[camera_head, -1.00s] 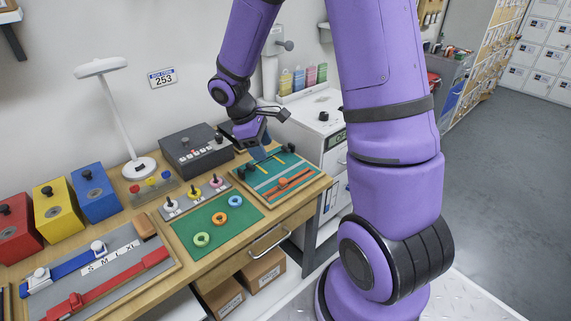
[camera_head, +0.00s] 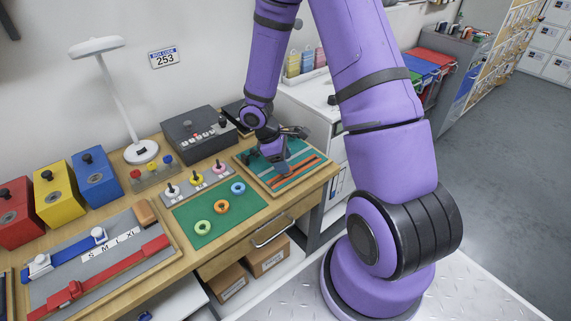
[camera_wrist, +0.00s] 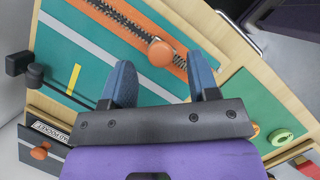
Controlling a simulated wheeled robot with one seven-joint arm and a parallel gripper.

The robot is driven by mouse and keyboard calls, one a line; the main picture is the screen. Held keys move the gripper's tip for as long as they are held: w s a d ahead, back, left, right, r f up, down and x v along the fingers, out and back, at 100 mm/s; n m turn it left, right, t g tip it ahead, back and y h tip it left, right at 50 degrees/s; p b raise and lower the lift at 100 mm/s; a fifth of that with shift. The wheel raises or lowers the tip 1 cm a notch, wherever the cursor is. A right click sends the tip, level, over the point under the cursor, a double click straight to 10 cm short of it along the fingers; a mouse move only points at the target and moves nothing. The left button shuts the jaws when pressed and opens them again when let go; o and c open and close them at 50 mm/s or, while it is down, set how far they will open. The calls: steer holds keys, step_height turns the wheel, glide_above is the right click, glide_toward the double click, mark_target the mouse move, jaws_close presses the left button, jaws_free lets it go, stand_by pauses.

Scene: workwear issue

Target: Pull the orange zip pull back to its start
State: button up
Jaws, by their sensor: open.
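The orange zip pull (camera_wrist: 161,53) is a round knob on a zip with dark teeth (camera_wrist: 118,22), set in an orange strip on the teal board (camera_wrist: 60,50). Teeth show on both sides of the pull in the wrist view. My gripper (camera_wrist: 163,78) is open, its two blue fingers apart, with the pull between and slightly beyond the fingertips in that view. I cannot tell whether the fingers touch it. In the head view my gripper (camera_head: 280,168) is low over the board (camera_head: 247,157); the orange strip (camera_head: 300,180) shows beside it, and the pull is hidden there.
A green mat (camera_head: 195,228) with several rings lies left of the board, with a peg rack (camera_head: 197,186) behind it. A dark grey box (camera_head: 195,135) stands at the back. A desk lamp (camera_head: 145,150) and red, yellow and blue boxes stand further left.

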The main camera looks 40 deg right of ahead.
mark_target(279, 182)
steer(key=shift+x, duration=0.9)
jaws_close()
steer(key=shift+a, duration=2.35)
jaws_free()
steer(key=shift+a, duration=0.1)
steer(key=v, duration=1)
steer(key=shift+r, duration=0.45)
